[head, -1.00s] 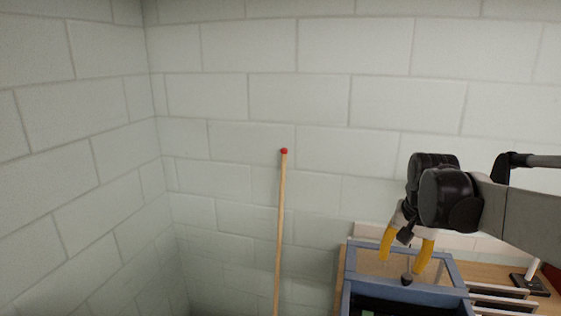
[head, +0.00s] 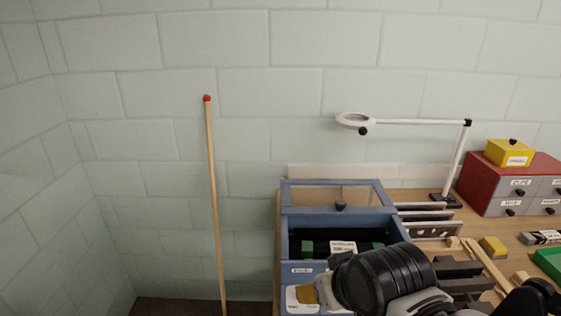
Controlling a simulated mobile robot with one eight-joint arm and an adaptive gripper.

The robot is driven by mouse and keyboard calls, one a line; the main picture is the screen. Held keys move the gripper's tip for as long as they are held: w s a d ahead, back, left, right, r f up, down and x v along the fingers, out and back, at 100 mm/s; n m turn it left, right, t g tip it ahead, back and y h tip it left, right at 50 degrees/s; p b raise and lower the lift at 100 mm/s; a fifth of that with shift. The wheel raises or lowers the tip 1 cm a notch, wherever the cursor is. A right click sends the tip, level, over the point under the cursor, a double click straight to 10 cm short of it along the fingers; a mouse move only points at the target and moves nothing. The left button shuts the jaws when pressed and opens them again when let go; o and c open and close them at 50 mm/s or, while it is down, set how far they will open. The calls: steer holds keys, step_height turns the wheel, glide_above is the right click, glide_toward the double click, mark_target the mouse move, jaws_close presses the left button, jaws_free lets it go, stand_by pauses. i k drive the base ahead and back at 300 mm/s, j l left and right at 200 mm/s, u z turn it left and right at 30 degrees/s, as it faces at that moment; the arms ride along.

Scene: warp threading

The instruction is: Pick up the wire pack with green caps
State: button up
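The wire pack with green caps (head: 321,248) lies in the open blue box (head: 284,240) on the bench. Its dark body, a green cap near each end and a white label in the middle show; part of its right side is close behind my arm. The pack appears apart from the finger. The second finger is hidden, so its opening does not show.
The box's glazed lid (head: 335,194) stands raised behind it. To the right are slotted grey racks (head: 428,222), a white magnifier lamp (head: 415,122), a red drawer cabinet (head: 480,182), a yellow block (head: 493,247) and a green tray (head: 548,262). A red-tipped wooden pole (head: 213,200) stands left.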

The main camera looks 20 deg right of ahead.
mark_target(310, 249)
steer(key=z, duration=0.5)
steer(key=i+j+z, duration=0.1)
steer(key=j+z, duration=0.15)
steer(key=z, duration=0.15)
steer(key=j+z, duration=0.4)
steer(key=i+j+z, duration=0.1)
steer(key=j+z, duration=0.25)
steer(key=l, duration=0.1)
